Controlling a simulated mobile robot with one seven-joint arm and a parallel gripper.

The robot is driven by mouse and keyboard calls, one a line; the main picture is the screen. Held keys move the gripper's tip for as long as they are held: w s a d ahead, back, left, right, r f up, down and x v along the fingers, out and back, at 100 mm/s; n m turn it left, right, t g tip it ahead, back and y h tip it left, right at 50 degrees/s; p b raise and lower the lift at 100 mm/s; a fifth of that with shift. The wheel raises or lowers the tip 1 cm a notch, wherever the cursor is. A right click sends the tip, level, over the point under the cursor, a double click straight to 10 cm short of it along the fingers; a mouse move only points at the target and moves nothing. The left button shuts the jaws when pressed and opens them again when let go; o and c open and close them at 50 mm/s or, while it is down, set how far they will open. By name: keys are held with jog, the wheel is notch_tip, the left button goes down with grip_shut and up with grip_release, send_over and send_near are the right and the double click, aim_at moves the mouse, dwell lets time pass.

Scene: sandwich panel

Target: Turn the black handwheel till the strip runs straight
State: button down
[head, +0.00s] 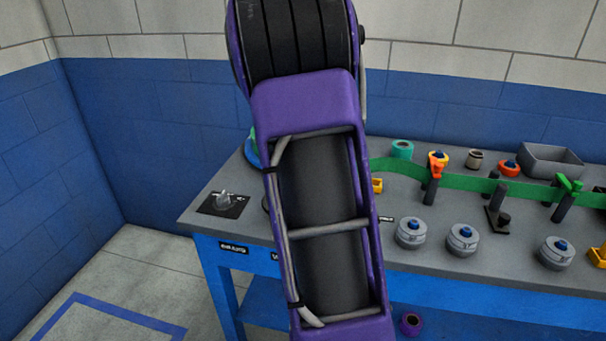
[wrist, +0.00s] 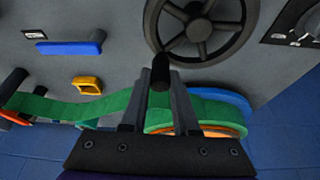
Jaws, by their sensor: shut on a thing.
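The black handwheel (wrist: 203,27) is at the top of the wrist view, with a hub, spokes and a short knob (wrist: 169,68) on its rim. My gripper (wrist: 165,88) is shut on this knob, one finger on each side. In the head view my arm hides the gripper and almost all of the wheel. The green strip (wrist: 75,110) bends and sags across the wrist view and passes behind my fingers to a roll with an orange core (wrist: 215,128). In the head view the strip (head: 470,183) curves along the grey bench between several posts.
The grey bench (head: 340,255) carries several round grey knobs with blue caps (head: 462,239), a grey bin (head: 552,160) and small coloured spools at the back. A black dial plate (head: 224,204) lies at its left end. A blue bar (wrist: 72,48) and a yellow bracket (wrist: 88,85) show in the wrist view.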

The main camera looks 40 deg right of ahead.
jog(key=shift+s+m, duration=0.3)
jog(key=shift+m, duration=0.2)
jog(key=shift+g, duration=0.3)
jog(key=c, duration=0.7)
grip_release()
jog(key=p+v, duration=0.2)
jog(key=v, duration=1.5)
jog(key=shift+s+a+r+p, duration=0.1)
jog(key=shift+s+a+p, duration=0.05)
jog(key=shift+a+p, duration=0.15)
